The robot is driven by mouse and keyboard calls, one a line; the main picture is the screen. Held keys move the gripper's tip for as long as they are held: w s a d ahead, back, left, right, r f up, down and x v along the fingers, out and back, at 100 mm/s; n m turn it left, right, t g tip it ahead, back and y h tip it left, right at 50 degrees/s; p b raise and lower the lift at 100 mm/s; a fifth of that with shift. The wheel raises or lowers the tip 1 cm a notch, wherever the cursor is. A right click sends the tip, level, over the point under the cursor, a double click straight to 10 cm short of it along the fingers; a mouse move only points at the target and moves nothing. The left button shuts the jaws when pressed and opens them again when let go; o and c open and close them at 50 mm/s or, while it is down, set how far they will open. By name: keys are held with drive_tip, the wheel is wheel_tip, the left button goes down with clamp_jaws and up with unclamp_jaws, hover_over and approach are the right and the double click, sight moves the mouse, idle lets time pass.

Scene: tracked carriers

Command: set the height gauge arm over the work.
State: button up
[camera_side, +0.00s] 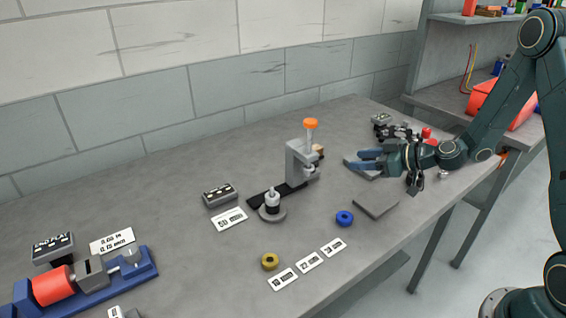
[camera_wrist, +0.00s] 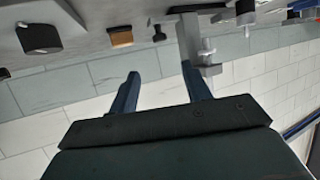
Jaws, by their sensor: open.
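The height gauge (camera_side: 299,165) stands mid-table in the side view, a grey upright with an orange knob (camera_side: 311,123) on top and a grey arm near its side. Its black base strip (camera_side: 258,199) runs to a round grey stand (camera_side: 272,214) bearing a white and dark workpiece (camera_side: 272,200). My gripper (camera_side: 366,160) is open and empty, right of the gauge and apart from it, fingers pointing left. In the wrist view my gripper (camera_wrist: 160,85) shows both fingers spread; the grey gauge column (camera_wrist: 190,38) appears behind the right finger.
A blue ring (camera_side: 344,218) and a brass ring (camera_side: 270,261) lie in front, near several white labels (camera_side: 309,261). A grey plate (camera_side: 376,204) lies below my gripper. A blue fixture with a red cylinder (camera_side: 52,286) is at the left.

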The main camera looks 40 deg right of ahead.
sight(318, 173)
drive_tip(key=x, duration=1.3)
drive_tip(key=shift+w+a+f, duration=0.2)
drive_tip(key=shift+w+a, duration=0.05)
drive_tip(key=shift+a, duration=0.05)
clamp_jaws()
